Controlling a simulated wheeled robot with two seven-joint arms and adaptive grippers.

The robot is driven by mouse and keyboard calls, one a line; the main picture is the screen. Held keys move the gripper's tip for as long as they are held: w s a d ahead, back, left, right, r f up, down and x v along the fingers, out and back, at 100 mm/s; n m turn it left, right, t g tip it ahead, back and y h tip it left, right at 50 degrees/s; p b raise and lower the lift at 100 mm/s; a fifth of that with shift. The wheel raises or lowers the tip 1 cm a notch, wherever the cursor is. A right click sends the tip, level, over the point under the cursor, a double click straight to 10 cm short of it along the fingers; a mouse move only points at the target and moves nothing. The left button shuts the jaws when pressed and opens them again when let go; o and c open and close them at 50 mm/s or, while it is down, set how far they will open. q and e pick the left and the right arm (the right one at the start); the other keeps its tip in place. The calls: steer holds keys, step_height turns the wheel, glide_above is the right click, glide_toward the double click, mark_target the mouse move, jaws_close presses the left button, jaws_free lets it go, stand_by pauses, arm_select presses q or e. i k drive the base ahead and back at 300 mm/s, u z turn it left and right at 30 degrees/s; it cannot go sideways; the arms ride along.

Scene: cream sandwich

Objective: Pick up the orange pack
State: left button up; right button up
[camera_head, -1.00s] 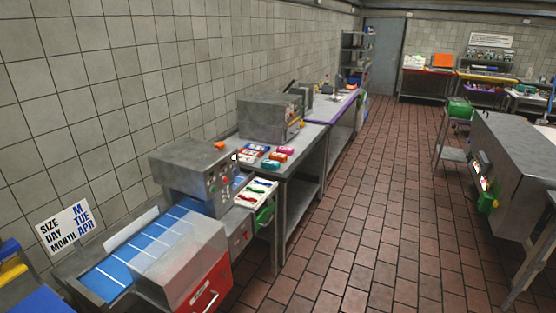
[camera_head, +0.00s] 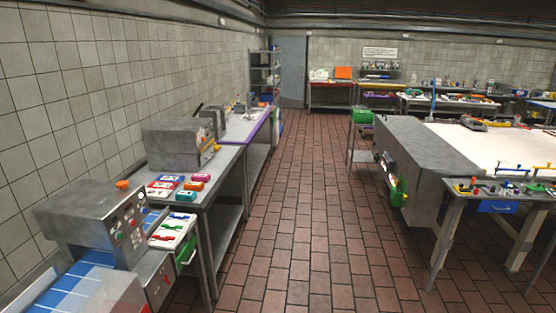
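A small orange pack (camera_head: 193,186) lies on the metal counter (camera_head: 228,158) at the left. A teal pack (camera_head: 186,196) lies just in front of it and a pinkish-red pack (camera_head: 201,178) just behind it. Flat red, white and blue items (camera_head: 163,188) lie to its left. The packs are small in the view, so their details are unclear. Neither of my grippers shows in this view.
A conveyor machine (camera_head: 100,215) with a small orange item (camera_head: 122,184) on top stands at the front left. A grey box-shaped machine (camera_head: 180,142) stands behind the packs. The tiled floor (camera_head: 300,210) is clear between the left counter and the large grey machine (camera_head: 415,160) at right.

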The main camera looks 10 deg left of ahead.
mark_target(193, 185)
steer(key=i, duration=1.8)
steer(key=u, duration=0.15)
